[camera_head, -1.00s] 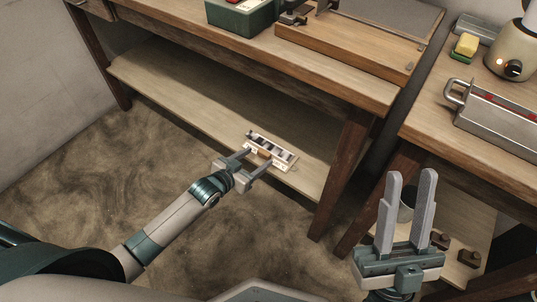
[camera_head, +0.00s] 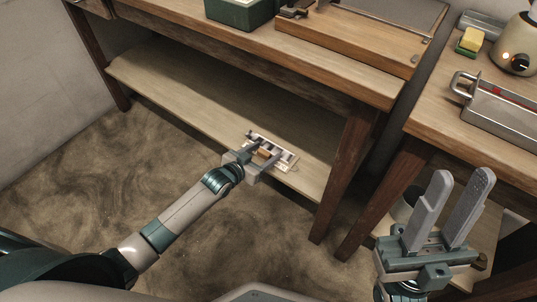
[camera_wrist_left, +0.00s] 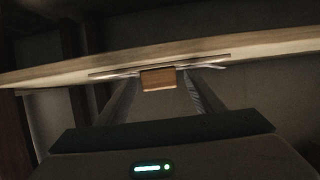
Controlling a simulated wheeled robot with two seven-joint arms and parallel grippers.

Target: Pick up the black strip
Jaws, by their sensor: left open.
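A pale card or rack (camera_head: 289,157) with several dark bands lies on the lower shelf of the workbench. The black strip is probably among these bands, but they are too small to tell apart. My left gripper (camera_head: 268,149) is open at the shelf's front edge, its fingers reaching over the card. A small brown block (camera_wrist_left: 158,79) at the card's front shows between the fingers in the left wrist view, with the card's thin edge (camera_wrist_left: 215,58) behind. I cannot tell whether the fingers touch it. My right gripper (camera_head: 462,178) is open and empty, pointing up at the right.
The lower shelf (camera_head: 190,90) is otherwise bare to the left. The bench top (camera_head: 340,70) overhangs it, and a bench leg (camera_head: 345,180) stands just right. A second table (camera_head: 450,120) with a metal box (camera_head: 500,112) is at the right.

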